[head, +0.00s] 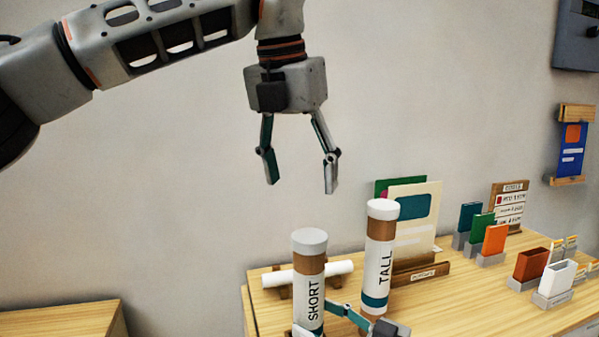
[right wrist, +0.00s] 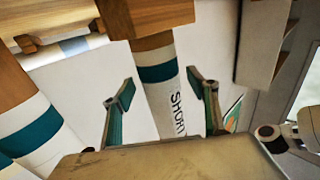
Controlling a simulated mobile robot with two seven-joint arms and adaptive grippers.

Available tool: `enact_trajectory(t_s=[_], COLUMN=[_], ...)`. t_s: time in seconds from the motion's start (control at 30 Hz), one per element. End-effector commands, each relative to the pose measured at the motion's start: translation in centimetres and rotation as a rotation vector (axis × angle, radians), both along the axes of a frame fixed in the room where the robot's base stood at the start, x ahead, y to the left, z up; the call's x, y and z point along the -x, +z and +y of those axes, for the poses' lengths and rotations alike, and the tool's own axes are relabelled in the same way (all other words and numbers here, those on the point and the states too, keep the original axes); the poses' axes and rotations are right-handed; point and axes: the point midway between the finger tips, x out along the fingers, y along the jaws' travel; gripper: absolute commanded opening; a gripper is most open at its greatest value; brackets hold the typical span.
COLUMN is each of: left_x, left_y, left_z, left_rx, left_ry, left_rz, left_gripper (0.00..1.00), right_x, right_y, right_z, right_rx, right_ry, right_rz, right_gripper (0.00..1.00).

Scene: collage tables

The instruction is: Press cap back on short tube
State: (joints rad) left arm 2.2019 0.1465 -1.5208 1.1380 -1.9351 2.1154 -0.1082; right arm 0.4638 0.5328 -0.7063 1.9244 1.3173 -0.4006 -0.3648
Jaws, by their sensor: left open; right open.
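The short tube (head: 309,290), labelled SHORT, stands upright at the table's front left, with a brown band near its top. A pale cap (head: 309,240) sits on its top; I cannot tell how firmly it is seated. My left gripper (head: 301,187) hangs open and empty, fingers down, above the short tube and apart from it. My right gripper (head: 317,319) is low at the short tube, partly cut off by the frame's lower edge. In the right wrist view, its open fingers (right wrist: 160,82) lie on either side of the short tube (right wrist: 165,95); contact is unclear.
The tall tube (head: 379,255), labelled TALL and capped, stands close on the right. A white roll (head: 335,270) lies behind the short tube. Cards stand in a holder (head: 422,274) behind the tall tube.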

Motion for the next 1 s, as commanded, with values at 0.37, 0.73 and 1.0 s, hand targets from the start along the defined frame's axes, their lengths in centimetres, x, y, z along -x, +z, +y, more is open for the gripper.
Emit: enact_trajectory(t_s=[0.37,0.73,1.0], left_x=[0.0,0.0,0.0], left_y=[0.0,0.0,0.0], left_z=[0.0,0.0,0.0], left_rx=[0.0,0.0,0.0], left_ry=[0.0,0.0,0.0], left_rz=[0.0,0.0,0.0], left_gripper=[0.64,0.64,0.64], right_x=[3.6,5.4,5.4], right_y=[-0.1,0.0,0.0], right_z=[-5.6,-8.0,-8.1], right_rx=[0.004,0.002,-0.001], right_ry=[-0.001,0.001,0.0], right_rz=[0.001,0.001,0.001], right_gripper=[0.59,0.59,0.59])
